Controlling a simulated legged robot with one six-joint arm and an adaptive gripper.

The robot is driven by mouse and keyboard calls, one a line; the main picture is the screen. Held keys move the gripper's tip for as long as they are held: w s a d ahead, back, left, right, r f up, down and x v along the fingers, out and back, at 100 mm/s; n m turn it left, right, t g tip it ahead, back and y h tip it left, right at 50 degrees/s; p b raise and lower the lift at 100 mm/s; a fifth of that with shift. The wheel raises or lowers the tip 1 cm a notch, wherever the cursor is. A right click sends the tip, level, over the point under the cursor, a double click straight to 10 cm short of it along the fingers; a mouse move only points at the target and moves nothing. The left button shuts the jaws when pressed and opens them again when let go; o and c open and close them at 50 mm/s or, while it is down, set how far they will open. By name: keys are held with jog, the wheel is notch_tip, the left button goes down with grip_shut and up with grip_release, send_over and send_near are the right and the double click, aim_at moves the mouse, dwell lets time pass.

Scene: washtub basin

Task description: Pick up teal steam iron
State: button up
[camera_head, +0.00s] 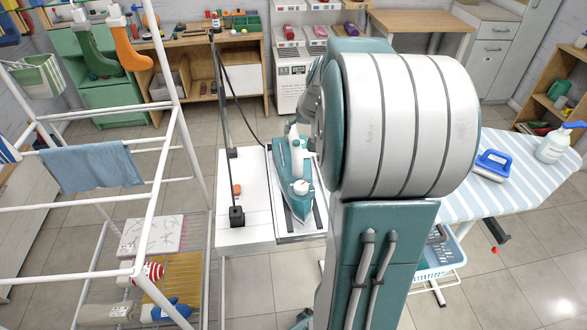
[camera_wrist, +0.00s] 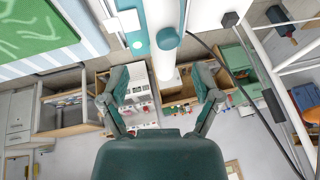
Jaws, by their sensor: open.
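The teal steam iron (camera_head: 299,207) is a long teal and white body in the head view. In the head view my arm hides much of the area around the gripper. In the wrist view a white and teal shape reaches in from the top, beyond the fingers; I cannot tell whether it is the iron.
A white drying rack (camera_head: 150,220) with a blue towel (camera_head: 92,166) stands at left. A striped ironing board (camera_head: 520,185) at right bears a blue brush (camera_head: 493,165) and a spray bottle (camera_head: 553,147). A dark cable and post rise beside the stand. Tiled floor is free behind it.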

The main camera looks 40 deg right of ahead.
aim_at(295, 137)
jog(key=x, duration=0.5)
jog(key=shift+w+a+f, duration=0.15)
jog(key=shift+w+f, duration=0.1)
jog(key=shift+w, duration=0.1)
grip_shut()
jog(key=shift+r, duration=0.1)
